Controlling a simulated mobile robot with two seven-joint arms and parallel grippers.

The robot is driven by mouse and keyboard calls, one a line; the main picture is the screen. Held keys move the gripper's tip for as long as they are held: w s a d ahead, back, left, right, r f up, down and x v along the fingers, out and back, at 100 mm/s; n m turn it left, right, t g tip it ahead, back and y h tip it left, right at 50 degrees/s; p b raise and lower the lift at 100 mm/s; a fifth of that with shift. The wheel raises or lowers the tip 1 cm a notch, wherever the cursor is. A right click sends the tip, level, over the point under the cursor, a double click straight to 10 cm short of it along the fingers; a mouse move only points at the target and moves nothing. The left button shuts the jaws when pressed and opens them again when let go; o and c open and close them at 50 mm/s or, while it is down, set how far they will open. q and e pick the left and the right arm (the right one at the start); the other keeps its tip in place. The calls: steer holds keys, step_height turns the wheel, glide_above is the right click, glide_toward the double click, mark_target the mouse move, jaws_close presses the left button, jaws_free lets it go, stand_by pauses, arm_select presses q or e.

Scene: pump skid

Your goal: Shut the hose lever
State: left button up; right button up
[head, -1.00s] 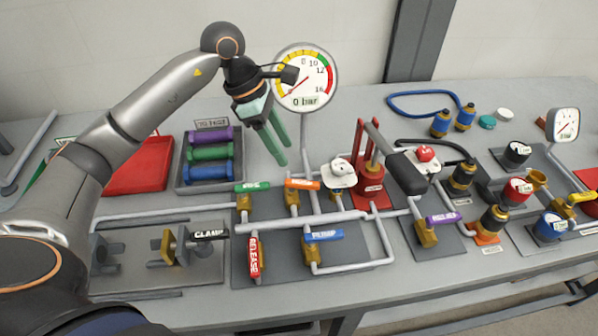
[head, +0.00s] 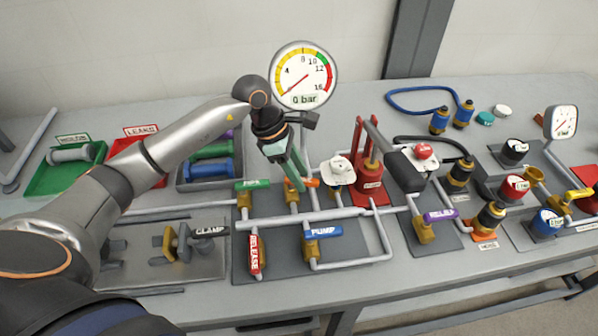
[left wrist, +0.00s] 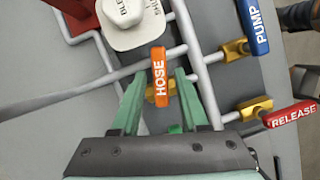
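The orange hose lever (left wrist: 158,62) reads HOSE in the left wrist view, on a brass valve on the pipework. In the head view the lever (head: 314,183) is partly hidden by my left gripper. My left gripper (head: 297,184) points down at the lever, with its green fingers apart. In the left wrist view the open fingers (left wrist: 159,73) show one on each side of the lever, with nothing clamped. I cannot tell whether they are level with it or just above. My right gripper is not in view.
The green-handled lever (head: 252,185) stands left of the hose lever, and the blue PUMP lever (head: 323,232) and red RELEASE lever (head: 254,253) stand nearer. A white bleed knob (head: 340,170) and the red hand pump (head: 370,178) are close on the right. The gauge (head: 304,75) rises behind.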

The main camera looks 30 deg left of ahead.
arm_select(q)
jaws_close()
stand_by(0.3)
steer(key=shift+w+a+f+n+b, duration=0.1)
steer(key=shift+f+n+b, duration=0.05)
steer(key=shift+n+b, duration=0.45)
steer(key=shift+w+n+t+b, duration=0.15)
steer(key=shift+n+t+b, duration=0.4)
steer(key=shift+n, duration=0.55)
steer(key=shift+y, duration=0.3)
steer(key=shift+o, duration=1.1)
jaws_free()
steer(key=shift+r, duration=0.2)
steer(key=v, duration=1.2)
steer(key=shift+a+r+b, duration=0.2)
steer(key=shift+b, duration=0.15)
